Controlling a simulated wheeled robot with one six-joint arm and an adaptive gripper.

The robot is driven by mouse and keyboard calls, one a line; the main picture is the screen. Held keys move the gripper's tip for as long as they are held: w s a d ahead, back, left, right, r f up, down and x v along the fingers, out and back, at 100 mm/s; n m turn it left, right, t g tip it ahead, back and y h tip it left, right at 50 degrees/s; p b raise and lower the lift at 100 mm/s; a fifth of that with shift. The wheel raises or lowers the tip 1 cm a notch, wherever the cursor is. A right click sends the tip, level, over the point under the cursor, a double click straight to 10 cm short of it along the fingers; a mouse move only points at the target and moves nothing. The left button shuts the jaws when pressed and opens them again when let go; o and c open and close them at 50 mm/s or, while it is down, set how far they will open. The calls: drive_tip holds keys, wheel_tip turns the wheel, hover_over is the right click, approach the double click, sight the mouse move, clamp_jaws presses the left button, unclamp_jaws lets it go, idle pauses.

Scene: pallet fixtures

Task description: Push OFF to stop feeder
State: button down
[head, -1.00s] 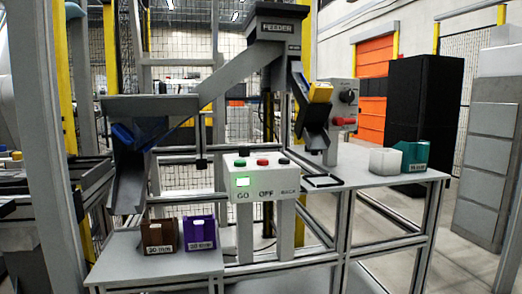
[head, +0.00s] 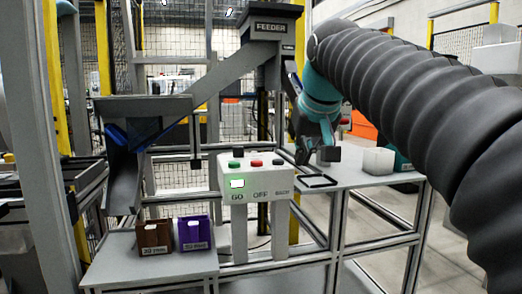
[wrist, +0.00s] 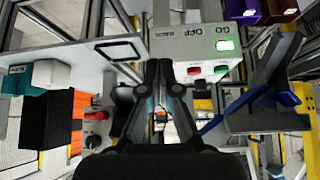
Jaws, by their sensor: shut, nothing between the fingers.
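The light grey control box (head: 284,184) stands on posts in the middle of the head view. It has a green button (head: 234,164) above GO, a red button (head: 256,163) above OFF, and a dark button (head: 277,162). A green-lit panel (head: 237,184) is on its front. My gripper (head: 303,156) is right of the box, apart from the buttons; its tips are hard to make out there. In the wrist view my gripper (wrist: 158,66) is shut and empty, and the box appears upside down with the red button (wrist: 194,71) right of the fingers.
The feeder (head: 272,27) and its sloping chutes stand behind the box. A brown bin (head: 153,238) and a purple bin (head: 195,233) sit on the lower left table. A black frame (head: 317,181) and a white block (head: 378,161) are on the right table.

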drive_tip(key=w+a+r+n+y, duration=0.1)
drive_tip(key=w+a+r, duration=0.6)
drive_tip(key=r, duration=0.1)
drive_tip(key=shift+a+r+t+p, duration=0.3)
drive_tip(key=shift+r+t+p, duration=0.05)
drive_tip(key=shift+r+t, duration=0.05)
hover_over(258, 162)
wheel_tip(258, 162, down, 8)
drive_tip(key=shift+r, duration=0.2)
wheel_tip(258, 162, down, 2)
drive_tip(key=shift+s+f+b, duration=0.1)
drive_tip(key=shift+f+b, duration=0.1)
drive_tip(key=shift+b, duration=0.55)
drive_tip(key=shift+f, duration=0.7)
